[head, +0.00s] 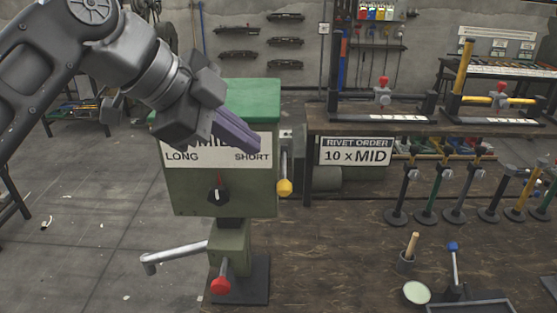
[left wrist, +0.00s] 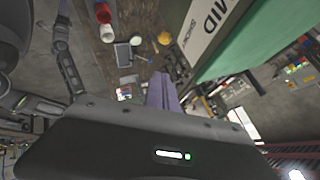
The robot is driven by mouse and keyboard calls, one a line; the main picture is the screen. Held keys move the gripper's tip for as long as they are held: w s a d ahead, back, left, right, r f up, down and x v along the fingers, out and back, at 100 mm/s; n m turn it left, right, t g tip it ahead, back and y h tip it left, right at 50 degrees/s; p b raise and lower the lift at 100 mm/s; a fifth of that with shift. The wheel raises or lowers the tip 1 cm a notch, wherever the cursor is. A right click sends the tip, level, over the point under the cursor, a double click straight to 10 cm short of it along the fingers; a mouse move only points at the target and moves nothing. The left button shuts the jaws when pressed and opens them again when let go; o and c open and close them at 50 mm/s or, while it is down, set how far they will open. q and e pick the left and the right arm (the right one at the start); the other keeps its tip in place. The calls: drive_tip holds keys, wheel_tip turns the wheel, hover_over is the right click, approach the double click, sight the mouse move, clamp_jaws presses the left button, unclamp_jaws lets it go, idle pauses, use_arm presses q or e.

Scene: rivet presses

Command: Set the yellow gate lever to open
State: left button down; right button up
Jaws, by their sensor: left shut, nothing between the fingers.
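The yellow gate lever (head: 284,187) is on the right side of the green press box (head: 240,192). Its pale rod hangs down, with the yellow knob at the lower end. A yellow knob (left wrist: 165,38) also shows in the left wrist view, beyond the fingertips. My left gripper (head: 256,147) has purple fingers, shut and empty, in front of the press's sign, up and to the left of the yellow knob. It is apart from the knob in the picture; the depth between them is hard to tell. My right gripper is not in view.
A black dial (head: 217,194) with a red pointer sits under the LONG/SHORT sign. A red-knobbed lever (head: 220,284) and a grey crank arm (head: 175,254) are below. A bench (head: 317,118) bears a "RIVET ORDER 10 x MID" sign (head: 355,151). Several stands (head: 430,212) are at right.

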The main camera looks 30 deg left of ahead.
use_arm(q)
drive_tip(key=a+f+b+x, duration=0.1)
drive_tip(key=a+b+x, duration=0.1)
drive_tip(key=x, duration=1)
drive_tip(key=shift+f+b, duration=0.5)
drive_tip(key=shift+b, duration=0.4)
drive_tip(key=shift+a+f, duration=0.1)
